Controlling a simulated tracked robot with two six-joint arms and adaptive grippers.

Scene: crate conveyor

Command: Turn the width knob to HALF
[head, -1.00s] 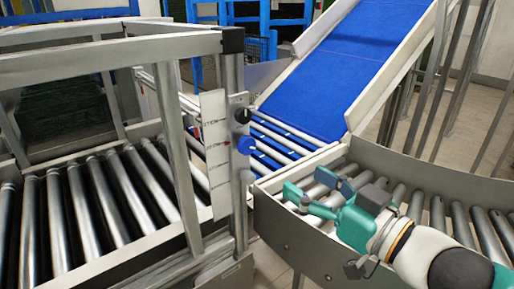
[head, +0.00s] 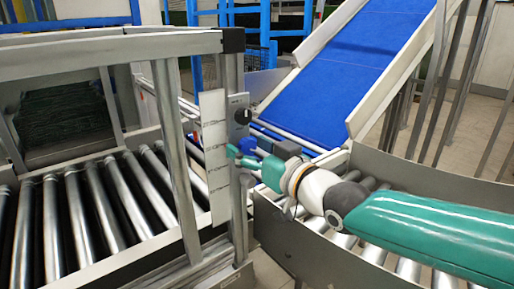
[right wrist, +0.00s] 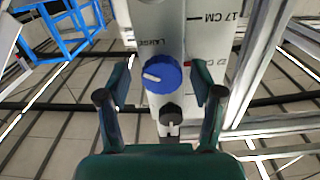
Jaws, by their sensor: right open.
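The blue knob (right wrist: 163,75) is on a narrow grey panel (right wrist: 157,30) in the right wrist view. A black knob (right wrist: 171,115) is on the same panel and also shows in the head view (head: 243,115). My right gripper (right wrist: 160,84) is open, with one finger on each side of the blue knob; I cannot tell whether they touch it. My left gripper is not in view.
A white ruler plate (head: 214,150) with centimetre marks stands next to the panel on the metal frame post (head: 236,210). Roller conveyors (head: 90,215) lie to the left and right. A blue belt (head: 345,60) slopes up behind.

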